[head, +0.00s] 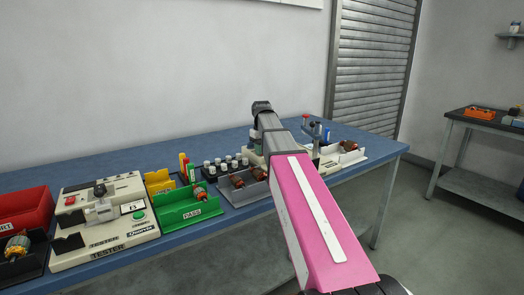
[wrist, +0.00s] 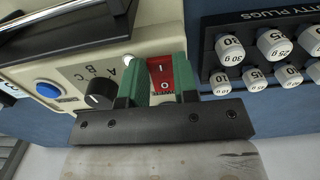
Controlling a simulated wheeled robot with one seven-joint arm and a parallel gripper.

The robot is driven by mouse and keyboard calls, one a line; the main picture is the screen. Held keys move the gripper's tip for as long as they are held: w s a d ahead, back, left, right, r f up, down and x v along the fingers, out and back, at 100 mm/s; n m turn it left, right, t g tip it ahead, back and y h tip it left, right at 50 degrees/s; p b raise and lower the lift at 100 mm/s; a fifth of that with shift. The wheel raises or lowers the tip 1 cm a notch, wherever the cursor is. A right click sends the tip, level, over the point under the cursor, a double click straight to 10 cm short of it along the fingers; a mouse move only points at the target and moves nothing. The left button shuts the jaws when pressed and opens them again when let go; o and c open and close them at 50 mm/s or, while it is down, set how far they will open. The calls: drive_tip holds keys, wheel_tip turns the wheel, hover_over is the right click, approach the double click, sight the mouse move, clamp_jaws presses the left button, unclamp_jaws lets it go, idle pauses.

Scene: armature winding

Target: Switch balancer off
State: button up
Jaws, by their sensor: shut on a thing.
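The balancer is a beige housing (wrist: 60,75) in the wrist view, with a blue button, a black knob (wrist: 99,93) marked A B C and a red rocker switch (wrist: 160,72) marked I and O. My gripper (wrist: 160,88) has its green fingertips on either side of the red switch, shut on it. Which side of the rocker is pressed in is hard to tell. In the head view my arm crosses the bench and hides the gripper and much of the balancer; beige housing (head: 330,157) shows to the right of the arm.
A rack of labelled weight plugs (wrist: 262,50) stands close right of the switch. On the blue bench (head: 95,166) are a beige tester (head: 100,205), a green PASS bin (head: 188,211), a red bin (head: 25,207) and a grey tray with armatures (head: 243,192).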

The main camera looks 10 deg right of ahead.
drive_tip(key=shift+w+a+r+g+h, duration=0.1)
drive_tip(key=shift+g+h, duration=0.2)
drive_tip(key=shift+g, duration=0.2)
drive_tip(key=o, duration=0.9)
